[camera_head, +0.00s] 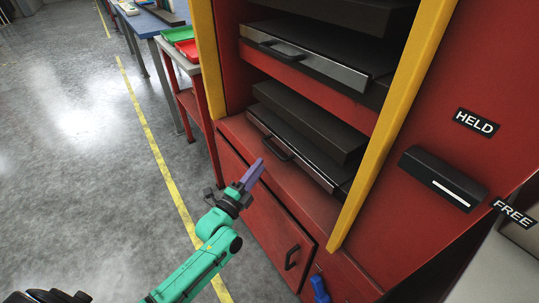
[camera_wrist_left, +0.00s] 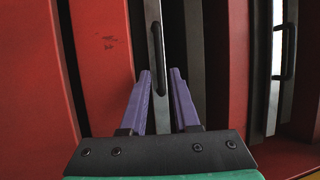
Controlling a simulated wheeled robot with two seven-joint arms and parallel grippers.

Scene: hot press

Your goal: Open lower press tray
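The lower press tray (camera_head: 312,165) is a dark slab with a metal front edge, low in the red press between yellow posts. Its dark bar handle (camera_head: 272,149) is on the front edge. The tray looks pushed in. My left gripper (camera_head: 254,172) has purple fingers and is just in front of and below this handle. In the left wrist view, the fingers (camera_wrist_left: 160,75) are apart, and the handle (camera_wrist_left: 157,48) appears in the gap between their tips. I cannot tell whether they touch it. My right gripper is not in view.
The upper tray (camera_head: 320,68) with its own handle is above. A red cabinet door (camera_head: 265,215) with a black handle is below. HELD (camera_head: 477,122) and FREE (camera_head: 514,212) labels flank a black lever housing (camera_head: 440,180). Open floor (camera_head: 90,190) lies left.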

